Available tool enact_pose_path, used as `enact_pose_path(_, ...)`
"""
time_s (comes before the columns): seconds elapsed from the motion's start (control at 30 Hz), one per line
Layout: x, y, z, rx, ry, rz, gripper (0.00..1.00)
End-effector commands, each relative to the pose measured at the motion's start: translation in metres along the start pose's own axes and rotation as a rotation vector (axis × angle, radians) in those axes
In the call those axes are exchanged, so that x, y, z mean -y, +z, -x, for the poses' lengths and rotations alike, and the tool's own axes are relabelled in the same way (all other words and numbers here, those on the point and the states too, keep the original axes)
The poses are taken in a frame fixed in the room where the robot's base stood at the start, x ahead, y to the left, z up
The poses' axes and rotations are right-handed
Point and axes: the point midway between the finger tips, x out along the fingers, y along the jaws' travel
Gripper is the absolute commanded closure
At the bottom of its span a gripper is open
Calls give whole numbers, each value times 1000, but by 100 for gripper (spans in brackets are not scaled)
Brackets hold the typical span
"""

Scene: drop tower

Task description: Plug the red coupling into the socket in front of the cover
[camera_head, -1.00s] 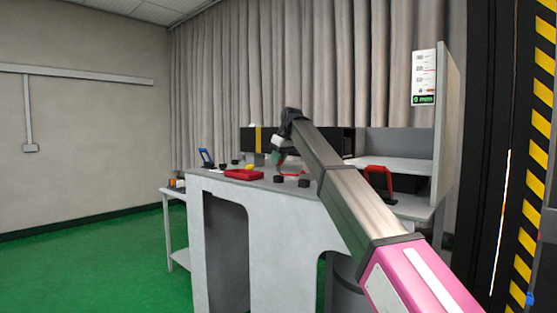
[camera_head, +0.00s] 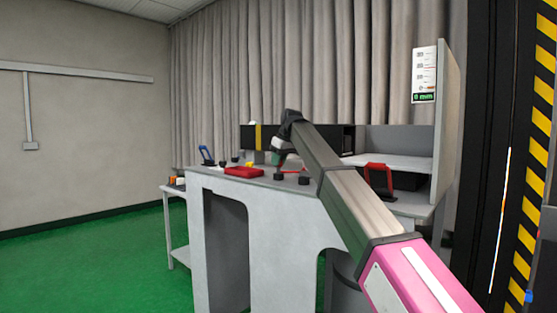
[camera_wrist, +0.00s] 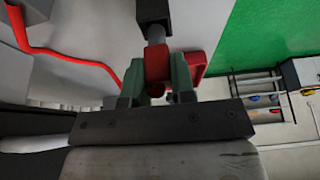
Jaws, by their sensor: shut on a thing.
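My gripper (camera_wrist: 157,82) has green fingers shut on the red coupling (camera_wrist: 156,62), one finger on each side of it. A grey shaft (camera_wrist: 155,34) runs from the coupling to a black block (camera_wrist: 154,10) at the top edge of the wrist view. I cannot tell whether this block is the socket, or whether the shaft is seated in it. In the head view my gripper (camera_head: 277,159) points down low over the bench top. The coupling is too small to make out there. A black box with a yellow stripe (camera_head: 258,138), perhaps the cover, stands behind it.
A red hose (camera_wrist: 62,55) curves at the left of the wrist view. A red-framed stand (camera_head: 379,181) is at the right. The green floor is clear at left.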

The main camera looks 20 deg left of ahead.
Motion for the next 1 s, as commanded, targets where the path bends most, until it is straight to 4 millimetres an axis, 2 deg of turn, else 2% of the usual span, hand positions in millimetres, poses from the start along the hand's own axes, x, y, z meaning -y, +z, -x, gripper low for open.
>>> enact_pose_path(0.5,0,6,-15,-1,0,0,90)
enact_pose_path(1.0,0,7,-17,-1,0,0,90)
